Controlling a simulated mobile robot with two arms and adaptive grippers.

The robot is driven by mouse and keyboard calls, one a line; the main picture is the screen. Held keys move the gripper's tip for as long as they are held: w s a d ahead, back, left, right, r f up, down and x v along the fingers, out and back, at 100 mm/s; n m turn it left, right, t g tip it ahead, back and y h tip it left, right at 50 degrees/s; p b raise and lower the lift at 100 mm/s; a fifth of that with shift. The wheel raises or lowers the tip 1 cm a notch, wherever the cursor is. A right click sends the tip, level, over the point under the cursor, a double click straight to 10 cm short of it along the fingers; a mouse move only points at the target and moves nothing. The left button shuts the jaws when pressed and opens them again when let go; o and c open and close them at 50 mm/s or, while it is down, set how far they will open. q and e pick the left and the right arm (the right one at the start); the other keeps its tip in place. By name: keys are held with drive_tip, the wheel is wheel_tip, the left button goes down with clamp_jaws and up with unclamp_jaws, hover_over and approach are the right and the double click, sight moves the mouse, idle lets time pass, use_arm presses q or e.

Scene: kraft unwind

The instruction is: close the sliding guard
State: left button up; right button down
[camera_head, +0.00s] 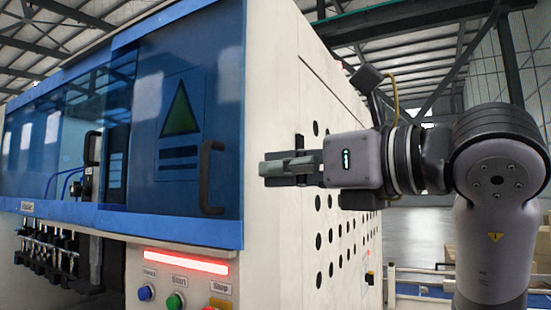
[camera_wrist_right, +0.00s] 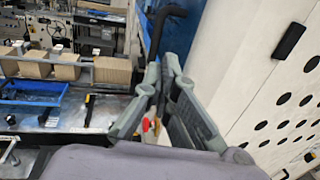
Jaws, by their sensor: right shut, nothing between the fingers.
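The sliding guard (camera_head: 150,150) is a blue see-through panel with a green triangle on the front of the cream machine. Its black handle (camera_head: 207,178) is upright near the panel's right edge. My right gripper (camera_head: 268,168) is shut and empty. In the head view its fingers point left, to the right of the handle and over the machine's cream side. In the right wrist view the fingers (camera_wrist_right: 157,88) point toward the handle (camera_wrist_right: 165,22), which shows beyond the tips; I see no contact. The left gripper is not in view.
Below the guard is a red light strip (camera_head: 186,262) with a blue button (camera_head: 145,292) and a green button (camera_head: 176,300). A row of dark fittings (camera_head: 50,250) shows at lower left. The wrist view has a bench with brown boxes (camera_wrist_right: 68,72) and a blue tray (camera_wrist_right: 35,92).

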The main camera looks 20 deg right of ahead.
sight(220, 175)
drive_tip(key=p+x, duration=0.5)
drive_tip(key=x, duration=0.6)
drive_tip(key=shift+s+a+f, duration=0.15)
drive_tip(key=shift+f, duration=0.1)
drive_tip(key=shift+w+a, duration=0.1)
drive_tip(key=shift+w, duration=0.1)
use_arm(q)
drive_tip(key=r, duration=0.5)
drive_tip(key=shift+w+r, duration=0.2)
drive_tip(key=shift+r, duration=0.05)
